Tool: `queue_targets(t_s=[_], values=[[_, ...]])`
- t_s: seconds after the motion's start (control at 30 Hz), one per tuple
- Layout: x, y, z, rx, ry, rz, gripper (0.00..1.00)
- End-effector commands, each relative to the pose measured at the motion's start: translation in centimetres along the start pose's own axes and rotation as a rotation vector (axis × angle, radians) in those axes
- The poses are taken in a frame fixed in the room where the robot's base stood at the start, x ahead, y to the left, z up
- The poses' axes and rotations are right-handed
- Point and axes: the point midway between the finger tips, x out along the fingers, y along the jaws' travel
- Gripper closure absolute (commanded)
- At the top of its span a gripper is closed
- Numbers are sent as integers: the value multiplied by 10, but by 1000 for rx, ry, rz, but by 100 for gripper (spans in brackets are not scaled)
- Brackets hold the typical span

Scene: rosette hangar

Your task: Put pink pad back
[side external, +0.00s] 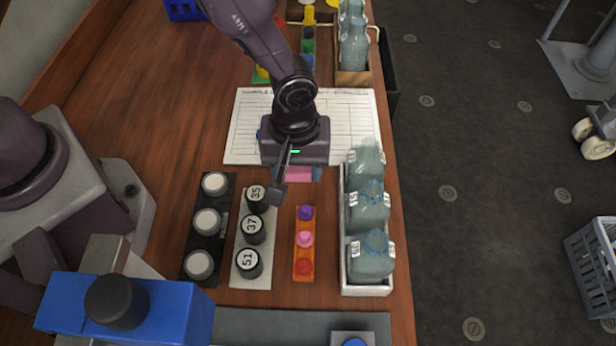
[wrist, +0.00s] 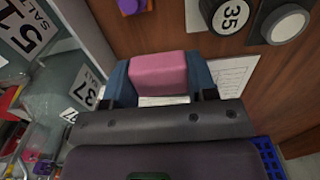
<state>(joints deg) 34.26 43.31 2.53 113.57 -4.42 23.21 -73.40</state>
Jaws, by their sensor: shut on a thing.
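The pink pad (wrist: 158,70) is a smooth block between the two blue fingers of my gripper (wrist: 160,82) in the wrist view. My gripper is shut on it, one finger on each side. In the side view the pad (side external: 298,174) shows only partly below my gripper, near the lower edge of the white printed sheet (side external: 245,130). My gripper hides the rest. I cannot tell its exact height above the table.
An orange strip (side external: 304,262) holds purple, pink and red pieces. Left of it are a white strip (side external: 240,275) with numbered black caps and a black strip (side external: 190,280) with white-topped pieces. A white crate (side external: 366,290) of bottles stands right, by the table edge.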

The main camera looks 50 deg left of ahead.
Motion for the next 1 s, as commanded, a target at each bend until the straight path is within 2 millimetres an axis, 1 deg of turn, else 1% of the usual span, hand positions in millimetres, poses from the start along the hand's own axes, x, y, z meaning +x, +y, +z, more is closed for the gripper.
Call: queue_targets(t_s=[0.03,0.17,0.27,0.33,0.43,0.77,1.0], values=[[5,3,-1,-1,-1,-1,77],[12,9,-2,-1,0,-1,77],[24,18,-4,-3,-1,-2,77],[36,17,-4,-3,-1,-6,77],[46,17,-4,-2,0,-2,77],[48,18,-4,-1,0,0,77],[56,17,-4,0,0,0,77]])
